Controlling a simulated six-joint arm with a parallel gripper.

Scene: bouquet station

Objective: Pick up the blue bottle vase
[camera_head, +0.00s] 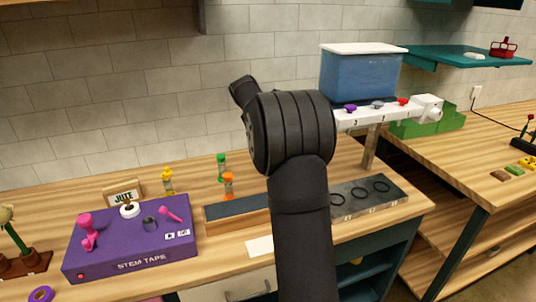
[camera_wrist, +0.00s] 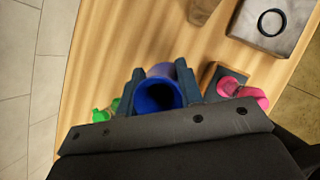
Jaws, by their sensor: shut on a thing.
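The blue bottle vase (camera_wrist: 159,96) shows in the wrist view with its round open mouth facing the camera. My gripper (camera_wrist: 160,71) has one dark finger on each side of it and is shut on it. The wooden tabletop shows beyond the vase; I cannot tell whether the vase touches it. In the head view, my dark arm fills the middle and hides both the gripper and the vase.
Green (camera_head: 222,167), orange (camera_head: 229,186) and yellow (camera_head: 168,181) bottles stand on the wooden counter. A purple stem tape box (camera_head: 130,238) is at left, a grey slab with black rings (camera_head: 370,205) at right. A pink-rimmed thing (camera_wrist: 245,93) is right of the gripper in the wrist view.

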